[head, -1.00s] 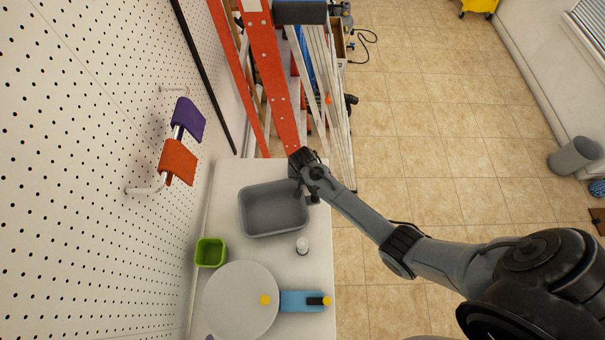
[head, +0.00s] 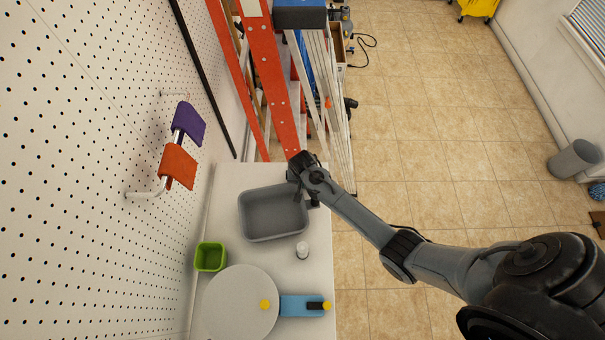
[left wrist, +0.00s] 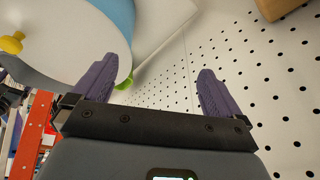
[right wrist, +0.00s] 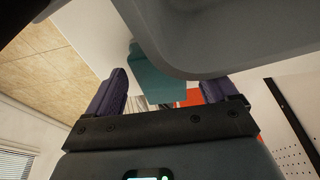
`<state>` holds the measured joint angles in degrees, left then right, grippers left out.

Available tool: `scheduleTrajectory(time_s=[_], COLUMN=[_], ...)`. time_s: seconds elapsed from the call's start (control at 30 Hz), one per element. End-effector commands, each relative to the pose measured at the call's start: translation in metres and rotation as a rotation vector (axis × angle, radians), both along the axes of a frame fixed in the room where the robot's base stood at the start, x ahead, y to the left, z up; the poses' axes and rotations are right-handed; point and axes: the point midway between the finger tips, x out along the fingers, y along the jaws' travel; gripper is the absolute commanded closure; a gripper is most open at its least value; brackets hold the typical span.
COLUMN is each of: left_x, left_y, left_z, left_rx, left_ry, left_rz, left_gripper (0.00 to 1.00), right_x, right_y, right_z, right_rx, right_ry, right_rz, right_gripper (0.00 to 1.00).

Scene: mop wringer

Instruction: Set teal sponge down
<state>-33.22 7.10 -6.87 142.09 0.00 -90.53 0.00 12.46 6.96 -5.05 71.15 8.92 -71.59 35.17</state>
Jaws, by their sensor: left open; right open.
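The teal sponge (right wrist: 155,78) shows in the right wrist view, between and beyond the fingers of my right gripper (right wrist: 165,88), beside the grey basin (right wrist: 220,35). The fingers are open with a gap on the sponge's left side. It seems to rest on the white counter, but contact below it is hidden. In the head view my right gripper (head: 306,192) is at the far right corner of the grey basin (head: 272,232), and the sponge is hidden there. My left gripper (left wrist: 160,85) is open and empty in the left wrist view.
Orange (head: 178,166) and purple (head: 189,122) cloths hang on the pegboard. An orange ladder (head: 270,70) stands beyond the counter.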

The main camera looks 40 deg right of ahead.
Motion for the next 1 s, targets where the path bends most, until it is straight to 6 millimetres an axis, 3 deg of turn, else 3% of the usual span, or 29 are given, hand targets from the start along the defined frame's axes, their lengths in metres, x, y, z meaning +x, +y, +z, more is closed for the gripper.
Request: scheduleTrajectory(time_s=[0.6, 0.8, 1.0], left_x=[0.0, 0.0, 0.0], left_y=[-0.001, -0.002, -0.002], left_z=[0.012, 0.013, 0.013], left_rx=[-0.003, -0.01, -0.011], left_ry=[-0.001, -0.001, 0.0], left_rz=[0.002, 0.006, 0.006], left_gripper=[0.0, 0.0, 0.0], right_x=[-0.02, -0.023, -0.024], right_y=[0.017, 0.019, 0.02], right_z=[0.095, 0.111, 0.113], right_rx=[-0.001, 0.0, 0.0], right_ry=[-0.002, 0.0, 0.0], right_rz=[0.001, 0.0, 0.0], right_gripper=[0.14, 0.14, 0.14])
